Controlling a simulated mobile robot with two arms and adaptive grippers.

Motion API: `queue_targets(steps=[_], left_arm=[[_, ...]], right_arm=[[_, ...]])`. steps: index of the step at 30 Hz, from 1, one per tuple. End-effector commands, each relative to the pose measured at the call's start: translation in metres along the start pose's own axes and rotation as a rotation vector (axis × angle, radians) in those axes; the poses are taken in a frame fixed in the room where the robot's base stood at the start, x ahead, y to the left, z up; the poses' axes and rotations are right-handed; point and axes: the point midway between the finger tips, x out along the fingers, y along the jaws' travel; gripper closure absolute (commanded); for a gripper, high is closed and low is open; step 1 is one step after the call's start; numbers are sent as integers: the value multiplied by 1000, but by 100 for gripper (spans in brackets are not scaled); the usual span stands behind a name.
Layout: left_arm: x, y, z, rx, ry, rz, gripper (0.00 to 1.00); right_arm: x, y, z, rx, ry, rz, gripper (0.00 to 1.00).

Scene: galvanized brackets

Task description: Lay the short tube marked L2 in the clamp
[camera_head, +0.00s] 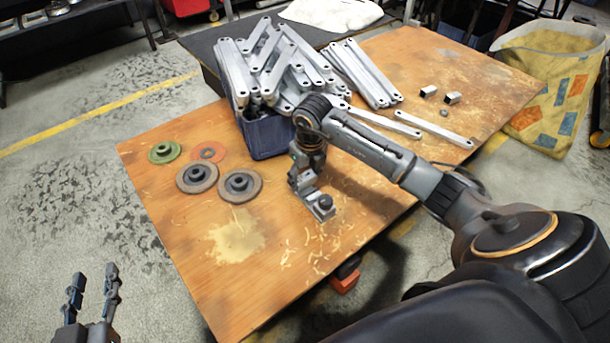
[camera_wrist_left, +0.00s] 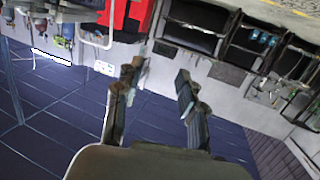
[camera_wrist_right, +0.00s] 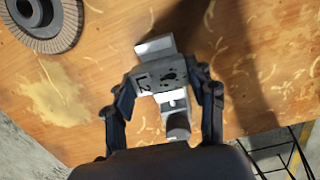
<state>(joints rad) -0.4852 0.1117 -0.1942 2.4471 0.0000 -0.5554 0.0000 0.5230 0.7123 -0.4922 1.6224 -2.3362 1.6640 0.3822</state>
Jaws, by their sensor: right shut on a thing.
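My right gripper (camera_wrist_right: 163,95) is shut on a short grey square tube (camera_wrist_right: 156,82) with a dark mark, partly readable as a 2, on its face. In the head view my right gripper (camera_head: 308,188) points down near the table's front edge. The clamp (camera_head: 325,207), a small grey metal fixture with a dark knob, is right at the fingertips; its dark round end also shows in the right wrist view (camera_wrist_right: 177,126). The tube is over or in the clamp; I cannot tell whether it rests there. My left gripper (camera_head: 92,285) is open and empty, off the table's left side.
A dark blue bin (camera_head: 268,137) heaped with flat metal brackets (camera_head: 270,62) stands behind my right gripper. Grinding discs (camera_head: 240,185) lie to the left. More brackets (camera_head: 365,75) and two short tubes (camera_head: 452,98) lie at the back right. An orange-red part (camera_head: 345,281) hangs under the front edge.

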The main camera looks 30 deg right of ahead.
Motion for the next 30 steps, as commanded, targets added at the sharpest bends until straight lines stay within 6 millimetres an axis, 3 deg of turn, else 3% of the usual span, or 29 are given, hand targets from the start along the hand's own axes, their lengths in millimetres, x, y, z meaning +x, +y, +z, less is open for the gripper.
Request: queue_targets(steps=[30], left_arm=[[-4, 9, -62, -6, 350, 20, 60]], right_arm=[[23, 0, -3, 1, 0, 0, 77]])
